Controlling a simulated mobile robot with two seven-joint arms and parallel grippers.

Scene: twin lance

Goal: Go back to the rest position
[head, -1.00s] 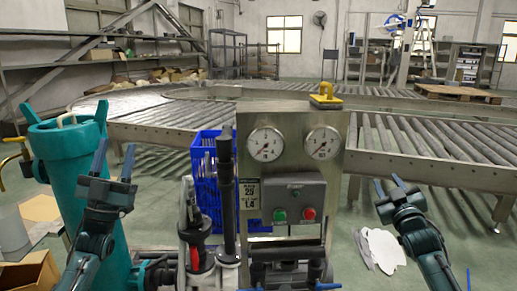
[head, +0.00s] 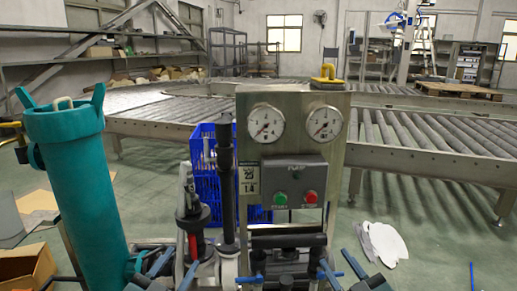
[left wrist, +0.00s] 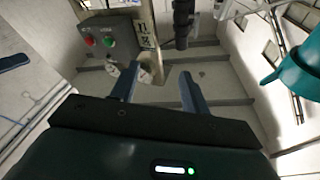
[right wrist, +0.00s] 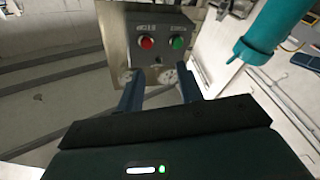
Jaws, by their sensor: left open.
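My left gripper (head: 170,266) is low at the bottom of the head view, left of the pump's base. Its two fingers (left wrist: 158,88) stand apart with nothing between them in the left wrist view. My right gripper (head: 342,266) is low at the bottom, right of the pump's base. Its fingers (right wrist: 160,92) are also apart and empty in the right wrist view. The metal pump panel (head: 345,104) stands upright in front of me, with two gauges, a green button (head: 280,198) and a red button (head: 311,197). Both grippers appear clear of the panel.
A tall teal cylinder (head: 82,185) stands at the left. A black upright lever (head: 225,180) and a red-and-black handle (head: 192,222) rise left of the panel. A blue crate (head: 207,190) is behind them. Roller conveyors (head: 420,160) run behind. Floor at the right is mostly open.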

